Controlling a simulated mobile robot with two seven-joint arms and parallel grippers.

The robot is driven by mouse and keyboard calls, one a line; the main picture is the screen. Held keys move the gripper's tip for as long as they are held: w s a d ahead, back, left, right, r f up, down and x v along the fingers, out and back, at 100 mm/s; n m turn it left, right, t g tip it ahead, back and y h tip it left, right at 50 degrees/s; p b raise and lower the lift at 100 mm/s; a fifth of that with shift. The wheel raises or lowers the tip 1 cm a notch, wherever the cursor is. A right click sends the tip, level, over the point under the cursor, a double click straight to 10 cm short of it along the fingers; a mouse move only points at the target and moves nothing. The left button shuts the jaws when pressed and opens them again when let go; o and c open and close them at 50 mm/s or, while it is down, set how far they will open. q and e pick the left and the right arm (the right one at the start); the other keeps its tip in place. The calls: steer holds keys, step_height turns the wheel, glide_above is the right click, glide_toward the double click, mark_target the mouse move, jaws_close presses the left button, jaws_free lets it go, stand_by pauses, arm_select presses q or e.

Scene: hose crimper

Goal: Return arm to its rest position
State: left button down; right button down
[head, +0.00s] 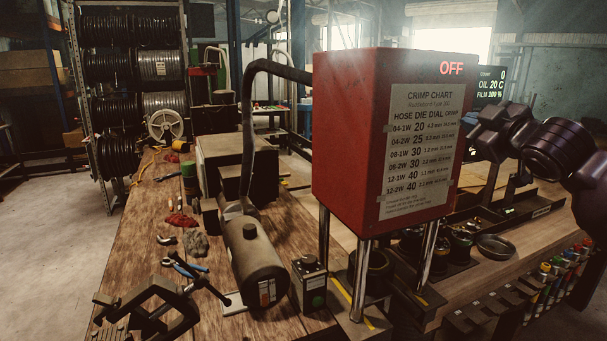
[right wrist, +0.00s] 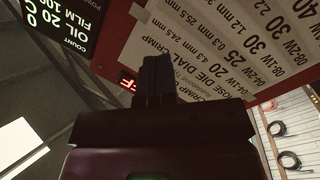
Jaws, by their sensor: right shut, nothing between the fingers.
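The red crimper head (head: 345,130) stands on shiny metal posts over the bench, with a crimp chart on its front and a lit red OFF sign. My right gripper (head: 490,132) is raised at the right of the crimper, at about the height of the chart. In the right wrist view, its dark fingers (right wrist: 158,78) are together with nothing between them. They point toward the crimper's chart (right wrist: 225,55), which fills the upper right there; I cannot tell the exact gap. My left gripper is not in view.
A lit counter display (head: 490,85) is behind my right gripper. A dark cylinder (head: 255,262) and a small button box (head: 309,284) stand left of the crimper. A clamp-like tool (head: 150,312) is at the front left. Hose reels (head: 165,125) stand at the back.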

steer(key=s+a+f+m, duration=0.1)
steer(key=s+f, duration=0.2)
steer(key=f, duration=0.9)
steer(key=s+a+f+m+g+b, duration=0.1)
steer(key=s+f, duration=0.2)
steer(key=f, duration=0.8)
steer(key=s+a+f+m, duration=0.1)
steer(key=s+a+f, duration=0.1)
steer(key=f, duration=1)
steer(key=s+f+m+g+h+b, duration=0.1)
steer(key=s+f+m+g+h, duration=0.3)
steer(key=s+f, duration=2.1)
steer(key=s+m+g, duration=0.1)
steer(key=m, duration=0.2)
steer(key=shift+f, duration=0.2)
